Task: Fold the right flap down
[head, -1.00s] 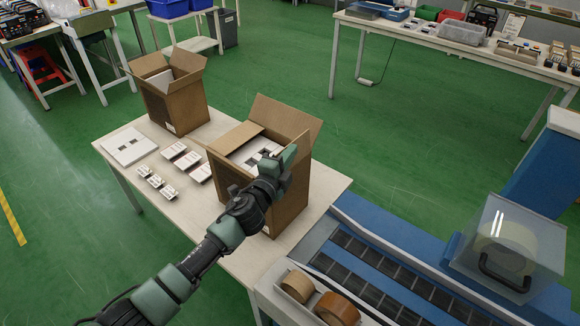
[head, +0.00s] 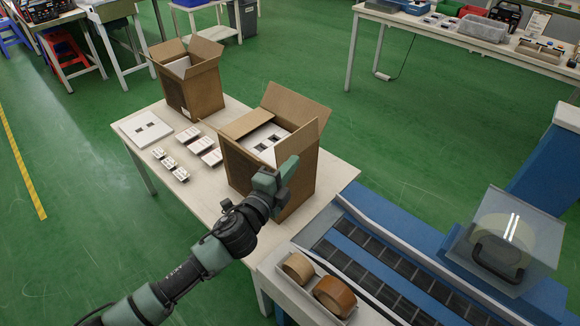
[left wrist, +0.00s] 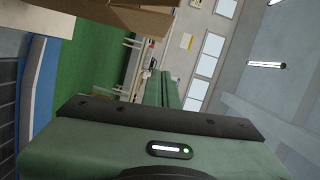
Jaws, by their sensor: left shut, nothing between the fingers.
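The open cardboard box (head: 300,185) stands on the table. Its right flap (head: 303,143) stands up and leans outward. The far flap (head: 297,104) also stands up. The left flap (head: 244,122) lies nearly flat, tilted toward the opening. The near flap cannot be made out. A white panel with dark cut-outs (head: 266,138) shows inside. My left gripper (head: 287,169) is shut and empty, in front of the box's near side by the right flap's near end; contact cannot be told. In the left wrist view, cardboard (left wrist: 120,16) shows beyond the shut fingers (left wrist: 165,98). My right gripper is out of view.
A second open box (head: 195,90) stands at the table's back left. A white plate (head: 146,129) and several small white parts (head: 200,145) lie left of the box. A conveyor (head: 380,265) and tape rolls (head: 333,294) are at the right front.

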